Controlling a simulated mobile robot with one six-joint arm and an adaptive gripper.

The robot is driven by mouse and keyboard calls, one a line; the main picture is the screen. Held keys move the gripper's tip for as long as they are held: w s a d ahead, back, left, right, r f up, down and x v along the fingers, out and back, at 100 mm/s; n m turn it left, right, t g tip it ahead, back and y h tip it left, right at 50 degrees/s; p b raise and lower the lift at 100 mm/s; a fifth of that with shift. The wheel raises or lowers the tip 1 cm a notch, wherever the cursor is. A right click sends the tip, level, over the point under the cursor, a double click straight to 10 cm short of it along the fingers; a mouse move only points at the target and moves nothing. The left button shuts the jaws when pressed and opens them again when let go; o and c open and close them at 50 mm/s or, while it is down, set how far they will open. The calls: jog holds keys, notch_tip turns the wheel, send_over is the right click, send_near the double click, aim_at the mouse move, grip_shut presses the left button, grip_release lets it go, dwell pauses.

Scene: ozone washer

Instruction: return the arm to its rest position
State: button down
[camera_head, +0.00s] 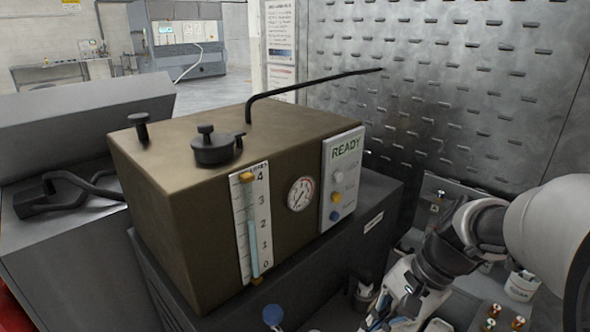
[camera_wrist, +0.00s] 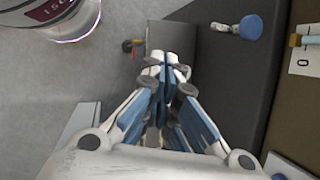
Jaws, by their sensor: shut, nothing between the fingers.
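My arm (camera_head: 490,225) reaches in from the right edge of the head view and bends down to the bottom. My gripper (camera_wrist: 166,70) shows in the wrist view with its blue-padded fingers together and nothing between them. In the head view only part of the gripper shows, low in front of the washer, and its fingertips are not clear. The brown ozone washer box (camera_head: 205,235) stands left of the arm, apart from it. Its front has a level scale (camera_head: 252,225), a gauge (camera_head: 300,194) and a READY panel (camera_head: 342,177).
A blue round knob (camera_head: 272,315) sticks out below the washer; it also shows in the wrist view (camera_wrist: 250,26). A white container (camera_head: 521,285) and several brass fittings (camera_head: 492,310) lie below the arm. A perforated metal wall (camera_head: 440,80) stands behind. A bent black rod (camera_head: 310,83) tops the washer.

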jog(key=s+r+n+t+h, duration=0.2)
jog(key=s+n, duration=0.3)
jog(key=s, duration=0.1)
jog(key=s+r+n+t+h, duration=0.2)
jog(key=s+r+n+h, duration=0.1)
jog(key=s+n, duration=0.2)
jog(key=shift+s+r+n+t, duration=0.3)
jog(key=shift+s+t, duration=0.1)
jog(key=shift+s, duration=0.5)
jog(key=shift+d, duration=0.1)
